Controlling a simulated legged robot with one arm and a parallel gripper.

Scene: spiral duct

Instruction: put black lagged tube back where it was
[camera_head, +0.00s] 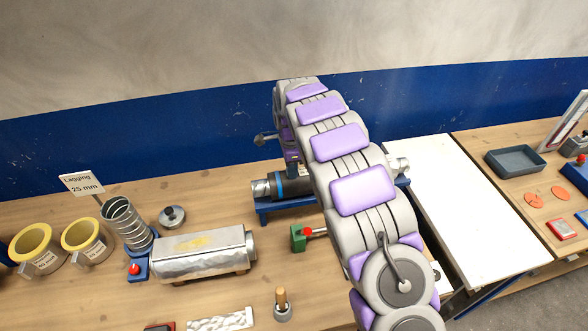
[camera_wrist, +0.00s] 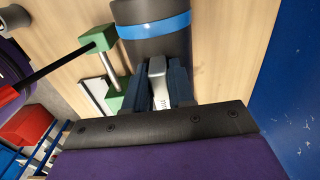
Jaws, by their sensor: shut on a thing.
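The black lagged tube (camera_head: 290,186) is a dark cylinder with a blue band and a silvery left end. In the head view it lies level at the blue cradle (camera_head: 263,210); I cannot tell whether it bears on it. In the wrist view its dark body and blue band (camera_wrist: 155,26) fill the top middle. My gripper (camera_wrist: 160,84) is shut at the tube, with a pale grey piece between its dark blue fingers. In the head view my arm hides the fingers and the tube's right part.
A green clamp with a red knob (camera_head: 298,238) stands just in front of the cradle. A white board (camera_head: 480,225) lies clear to the right. The blue wall is close behind.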

